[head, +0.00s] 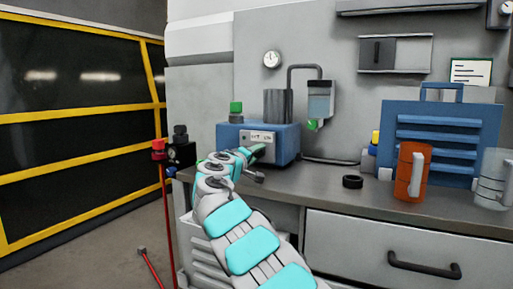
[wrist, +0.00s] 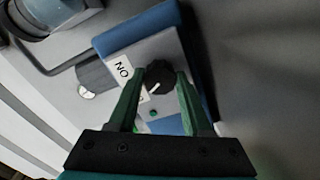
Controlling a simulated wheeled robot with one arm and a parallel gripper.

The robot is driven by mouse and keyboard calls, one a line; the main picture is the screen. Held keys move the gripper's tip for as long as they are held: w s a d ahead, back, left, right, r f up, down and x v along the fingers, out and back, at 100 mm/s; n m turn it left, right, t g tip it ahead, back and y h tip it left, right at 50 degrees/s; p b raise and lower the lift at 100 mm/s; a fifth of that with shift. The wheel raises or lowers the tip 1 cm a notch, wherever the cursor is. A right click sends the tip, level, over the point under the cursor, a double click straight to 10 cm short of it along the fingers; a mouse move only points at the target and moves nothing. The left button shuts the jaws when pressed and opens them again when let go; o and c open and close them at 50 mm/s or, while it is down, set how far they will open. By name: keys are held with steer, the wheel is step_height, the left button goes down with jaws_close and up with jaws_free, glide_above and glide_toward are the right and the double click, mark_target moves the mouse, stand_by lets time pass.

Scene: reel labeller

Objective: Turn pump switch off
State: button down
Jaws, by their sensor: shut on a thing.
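The pump box is a blue housing (head: 286,141) on the grey counter, with a pale labelled front plate (head: 258,137). In the wrist view its black rotary switch (wrist: 161,78) with a white pointer mark sits on the pale plate (wrist: 150,50). A label that reads like an upside-down "ON" (wrist: 123,70) is beside the switch; another label is mostly hidden by a finger. My gripper (head: 258,151) is at the box front. In the wrist view my gripper's green fingers (wrist: 161,75) are shut on the switch, one on each side. The arm hides the switch in the head view.
A black ring (head: 352,182), an orange mug (head: 410,172), a glass jug (head: 493,178) and a blue louvred case (head: 445,135) stand to the right. Red and black valves (head: 180,153) are at left.

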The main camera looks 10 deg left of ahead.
steer(key=shift+a+n+p, duration=0.1)
steer(key=shift+n+p, duration=1.1)
steer(key=shift+n, duration=0.4)
steer(key=shift+c, duration=1.7)
jaws_free()
steer(key=shift+b+v, duration=0.75)
steer(key=shift+v, duration=3.15)
